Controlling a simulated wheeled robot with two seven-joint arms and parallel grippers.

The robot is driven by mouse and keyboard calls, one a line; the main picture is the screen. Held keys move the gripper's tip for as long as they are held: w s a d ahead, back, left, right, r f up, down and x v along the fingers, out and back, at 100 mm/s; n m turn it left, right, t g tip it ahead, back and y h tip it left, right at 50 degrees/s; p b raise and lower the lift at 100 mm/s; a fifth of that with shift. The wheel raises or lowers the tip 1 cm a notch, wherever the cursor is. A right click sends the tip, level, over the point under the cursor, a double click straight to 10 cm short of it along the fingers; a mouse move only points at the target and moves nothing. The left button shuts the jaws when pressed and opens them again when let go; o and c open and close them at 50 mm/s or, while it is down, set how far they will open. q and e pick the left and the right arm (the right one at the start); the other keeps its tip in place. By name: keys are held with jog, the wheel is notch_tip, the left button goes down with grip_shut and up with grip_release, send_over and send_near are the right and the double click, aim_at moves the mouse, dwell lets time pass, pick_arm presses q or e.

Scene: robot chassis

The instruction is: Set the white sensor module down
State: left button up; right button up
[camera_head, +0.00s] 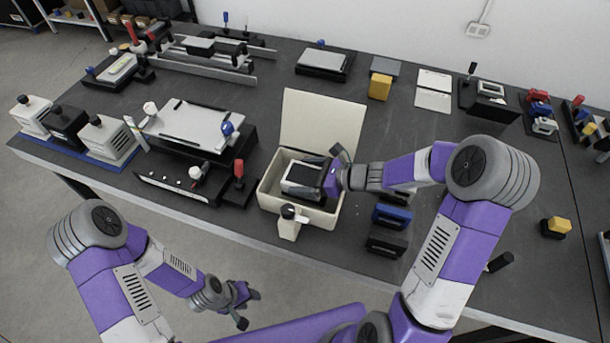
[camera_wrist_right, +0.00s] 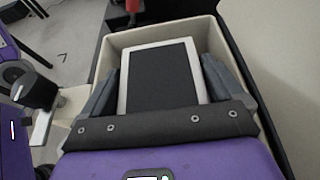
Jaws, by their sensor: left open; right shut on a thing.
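The white sensor module (camera_head: 301,179), a flat white block with a dark top face, is in the cream open-lidded box (camera_head: 327,217) at the middle of the table. My right gripper (camera_head: 322,174) reaches in from the right and is shut on the module. In the right wrist view the module (camera_wrist_right: 160,78) lies between the two grey fingers (camera_wrist_right: 160,85), inside the walls of the box (camera_wrist_right: 190,28). Whether its underside touches the box floor is hidden. My left gripper (camera_head: 243,302) is open and empty, off the table's front edge.
The box lid (camera_head: 322,122) stands raised behind it. A small white device with a black knob (camera_head: 289,222) stands at the box's front. Blue (camera_head: 391,216) and black (camera_head: 386,244) blocks stand to the right; a red-handled tool (camera_head: 239,172) is left. The table's front right is mostly clear.

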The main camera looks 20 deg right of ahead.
jog(key=o, duration=0.8)
jog(key=shift+o, duration=0.2)
jog(key=shift+r, duration=0.15)
jog(key=shift+r+p, duration=0.3)
jog(key=shift+p, duration=0.15)
jog(key=shift+r+p, duration=0.45)
jog(key=p+v, duration=0.2)
jog(key=v, duration=0.9)
jog(key=shift+s+d+p, duration=0.3)
jog(key=shift+d+p, duration=0.05)
jog(key=shift+p, duration=0.05)
jog(key=shift+f, duration=0.1)
